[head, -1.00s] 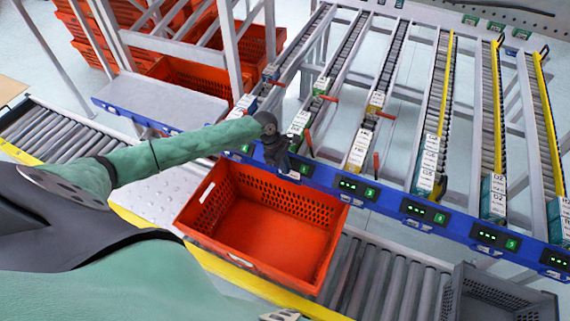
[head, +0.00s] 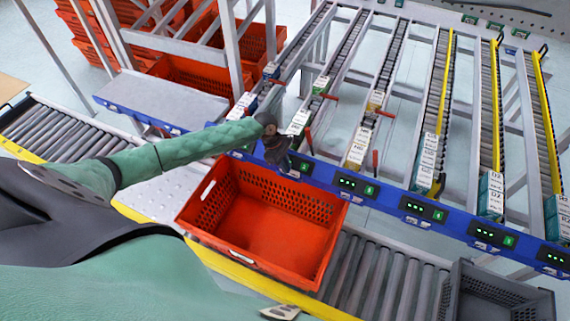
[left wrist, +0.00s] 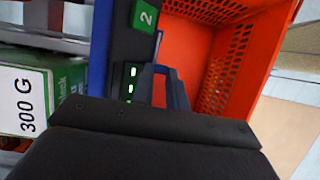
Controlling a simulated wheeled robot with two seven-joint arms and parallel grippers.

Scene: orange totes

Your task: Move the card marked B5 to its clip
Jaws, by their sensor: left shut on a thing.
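My left gripper (head: 279,160) is at the blue front rail (head: 325,176) of the rack, just above the far edge of the orange tote. In the left wrist view its fingers (left wrist: 163,72) are shut, close to a lit display and a green tag marked 2 (left wrist: 144,16). What it holds is too small or hidden to make out. I cannot read B5 on any card, and I cannot tell which clip belongs to it.
The empty orange tote (head: 212,222) stands on the roller conveyor (head: 375,270). Sloped lanes with labelled boxes (head: 427,160) rise behind the rail. A box marked 300 G (left wrist: 25,100) is beside the left gripper. A grey crate (head: 500,290) stands at lower right.

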